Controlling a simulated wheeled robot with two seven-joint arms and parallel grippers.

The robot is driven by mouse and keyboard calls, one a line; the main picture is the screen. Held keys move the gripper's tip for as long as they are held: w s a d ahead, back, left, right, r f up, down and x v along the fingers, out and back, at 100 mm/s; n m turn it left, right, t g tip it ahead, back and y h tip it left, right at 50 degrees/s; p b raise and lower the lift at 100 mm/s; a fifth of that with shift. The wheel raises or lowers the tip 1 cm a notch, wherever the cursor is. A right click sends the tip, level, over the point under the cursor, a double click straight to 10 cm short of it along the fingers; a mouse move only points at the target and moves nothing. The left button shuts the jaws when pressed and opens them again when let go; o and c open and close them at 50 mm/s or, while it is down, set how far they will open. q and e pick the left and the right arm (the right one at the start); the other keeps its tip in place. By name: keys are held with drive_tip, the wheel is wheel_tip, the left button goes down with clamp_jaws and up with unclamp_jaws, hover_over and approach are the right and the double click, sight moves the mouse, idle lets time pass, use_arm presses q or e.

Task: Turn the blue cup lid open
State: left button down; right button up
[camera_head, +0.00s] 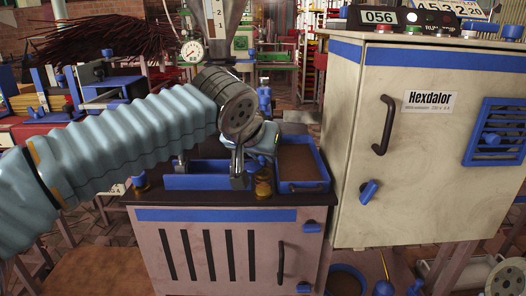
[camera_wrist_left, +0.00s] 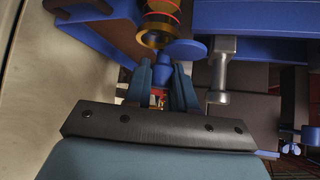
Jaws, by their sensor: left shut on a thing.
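The small brass and amber cup (camera_head: 263,185) stands on the machine's top in the head view, between the blue frame and the blue tray. In the left wrist view the cup (camera_wrist_left: 157,28) shows brass rings and an orange band. The blue lid (camera_wrist_left: 187,49) is a round disc at the cup's end, off to its right side. My left gripper (camera_wrist_left: 164,78) is shut on a blue piece at the lid, between its two dark blue fingers.
A blue tray (camera_head: 302,166) sits right of the cup. A blue frame (camera_head: 208,181) with metal posts stands left of it. The tall pale cabinet (camera_head: 437,150) bounds the right side. In the left wrist view a metal post (camera_wrist_left: 222,72) is close to the fingers.

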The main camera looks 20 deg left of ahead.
use_arm(q)
drive_tip(key=m+h+p, duration=0.1)
drive_tip(key=m, duration=0.1)
drive_tip(key=m+g+h+p, duration=0.1)
drive_tip(key=m+h, duration=0.1)
drive_tip(key=shift+w+a+r, duration=0.1)
drive_tip(key=shift+a+r, duration=0.05)
drive_tip(key=m+g+h, duration=0.1)
drive_tip(key=m, duration=0.1)
drive_tip(key=shift+m+h, duration=0.4)
drive_tip(key=shift+m+g+h, duration=0.5)
drive_tip(key=shift+m+g, duration=0.1)
drive_tip(key=shift+m, duration=0.5)
drive_tip(key=c, duration=0.9)
unclamp_jaws()
drive_tip(key=shift+c, duration=0.2)
drive_tip(key=shift+f, duration=0.2)
drive_tip(key=p+v, duration=0.2)
drive_tip(key=v, duration=1.1)
drive_tip(key=shift+a+r, duration=0.2)
drive_tip(key=shift+r, duration=0.1)
